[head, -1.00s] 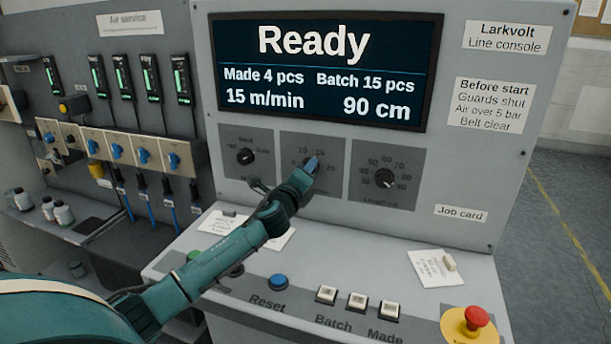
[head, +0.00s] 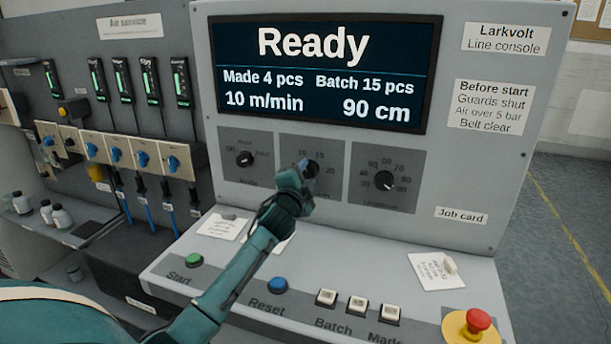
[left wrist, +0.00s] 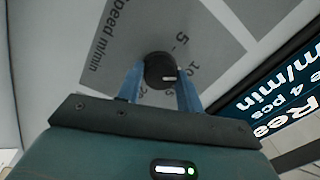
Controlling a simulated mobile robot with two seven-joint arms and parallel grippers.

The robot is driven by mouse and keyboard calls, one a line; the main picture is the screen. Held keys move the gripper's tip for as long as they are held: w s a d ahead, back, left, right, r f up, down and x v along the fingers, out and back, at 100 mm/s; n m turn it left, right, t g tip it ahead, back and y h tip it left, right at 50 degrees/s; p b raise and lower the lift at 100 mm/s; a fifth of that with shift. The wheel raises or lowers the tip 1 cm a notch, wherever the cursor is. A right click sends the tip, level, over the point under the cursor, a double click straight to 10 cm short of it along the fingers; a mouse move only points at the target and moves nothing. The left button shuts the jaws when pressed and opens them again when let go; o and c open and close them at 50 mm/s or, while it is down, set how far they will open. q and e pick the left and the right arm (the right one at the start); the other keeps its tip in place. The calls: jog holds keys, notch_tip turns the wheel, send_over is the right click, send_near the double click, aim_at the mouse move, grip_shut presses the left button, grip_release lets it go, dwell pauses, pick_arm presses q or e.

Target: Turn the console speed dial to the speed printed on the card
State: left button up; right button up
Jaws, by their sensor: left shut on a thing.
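The speed dial (head: 311,169) is a black knob on the middle grey panel of the console, partly hidden by my left gripper (head: 307,172). In the left wrist view, the dial (left wrist: 160,70) sits between the two blue fingers of my left gripper (left wrist: 161,88), which is shut on it. The screen (head: 322,70) reads "Ready", "Made 4 pcs", "Batch 15 pcs", "10 m/min" and "90 cm". A card (head: 437,270) lies at the right of the desk under "Job card"; its print is too small to read. My right gripper is not in view.
The mode dial (head: 245,159) is left of the speed dial and the length dial (head: 384,181) right. The desk carries a green Start button (head: 194,260), a blue Reset button (head: 278,285), white keys (head: 357,302) and a red emergency stop (head: 478,320). Another card (head: 219,226) lies at the left.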

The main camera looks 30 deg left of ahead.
pick_arm(q)
jog(key=n, duration=0.4)
jog(key=shift+r+p, duration=0.1)
jog(key=shift+p, duration=0.25)
jog(key=n+p, duration=0.1)
jog(key=n, duration=0.2)
jog(key=shift+n+g+y, duration=0.3)
jog(key=shift+n, duration=0.8)
jog(key=shift+d+n+p, duration=0.1)
jog(key=shift+n+p, duration=0.5)
jog(key=shift+n, duration=0.4)
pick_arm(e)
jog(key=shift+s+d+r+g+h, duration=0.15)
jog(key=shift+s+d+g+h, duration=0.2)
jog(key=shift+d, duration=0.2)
pick_arm(q)
jog(key=shift+n, duration=0.4)
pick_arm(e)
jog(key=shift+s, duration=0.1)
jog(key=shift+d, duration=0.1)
pick_arm(q)
jog(key=o, duration=1)
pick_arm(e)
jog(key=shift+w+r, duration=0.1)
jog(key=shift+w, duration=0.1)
